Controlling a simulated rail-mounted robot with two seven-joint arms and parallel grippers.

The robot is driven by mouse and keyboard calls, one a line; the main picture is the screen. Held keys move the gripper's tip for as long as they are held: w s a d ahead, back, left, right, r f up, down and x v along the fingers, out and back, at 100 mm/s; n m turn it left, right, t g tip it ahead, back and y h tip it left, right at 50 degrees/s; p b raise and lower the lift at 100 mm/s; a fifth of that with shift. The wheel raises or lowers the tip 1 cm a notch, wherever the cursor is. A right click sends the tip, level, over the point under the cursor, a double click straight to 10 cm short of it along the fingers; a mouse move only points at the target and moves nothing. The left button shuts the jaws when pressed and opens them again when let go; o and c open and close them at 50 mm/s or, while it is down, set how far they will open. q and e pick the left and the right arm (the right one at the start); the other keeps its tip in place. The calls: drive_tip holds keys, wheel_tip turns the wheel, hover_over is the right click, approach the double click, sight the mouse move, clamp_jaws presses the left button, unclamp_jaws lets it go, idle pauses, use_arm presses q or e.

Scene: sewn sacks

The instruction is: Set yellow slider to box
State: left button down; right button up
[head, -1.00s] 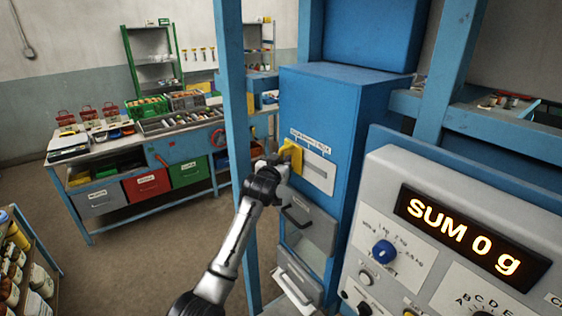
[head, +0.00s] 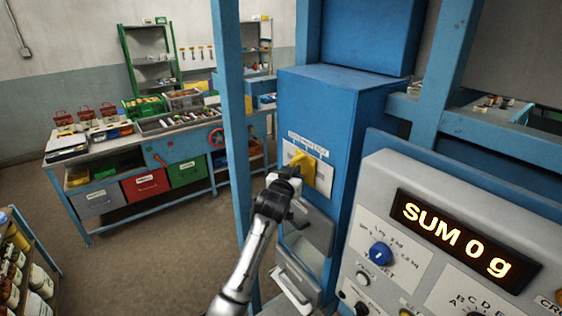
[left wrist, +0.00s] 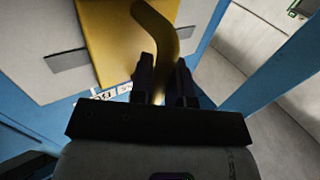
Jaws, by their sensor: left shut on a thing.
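The yellow slider (head: 303,163) sits on a pale slotted plate (head: 323,172) on the front of the blue cabinet (head: 318,110). It stands near the middle of the plate, with plate showing on both sides. A label strip above the plate is too small to read. My left gripper (head: 290,173) is shut on the slider's handle. The left wrist view shows the curved yellow handle (left wrist: 155,28) between the dark fingers of the left gripper (left wrist: 164,78), with dark slot visible on both sides of the slider. My right gripper is not in view.
Below the slider are grey drawers with handles (head: 312,232). A blue post (head: 232,110) stands just left of the cabinet. A grey console (head: 440,230) reading "SUM 0 g" fills the right front. A workbench with bins (head: 147,184) stands at the back left, with open floor before it.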

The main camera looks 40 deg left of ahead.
sight(310, 172)
use_arm(q)
drive_tip(key=d, duration=0.1)
drive_tip(key=s+d, duration=0.1)
drive_tip(key=d, duration=0.3)
drive_tip(key=shift+s+d+p, duration=0.1)
drive_tip(key=shift+s+p, duration=0.15)
drive_tip(key=shift+p, duration=0.05)
drive_tip(key=shift+d, duration=0.2)
drive_tip(key=c, duration=1.1)
unclamp_jaws()
drive_tip(key=shift+d, duration=0.1)
drive_tip(key=shift+s, duration=0.1)
drive_tip(key=shift+s, duration=0.2)
drive_tip(key=b+v, duration=0.3)
drive_tip(key=v, duration=1)
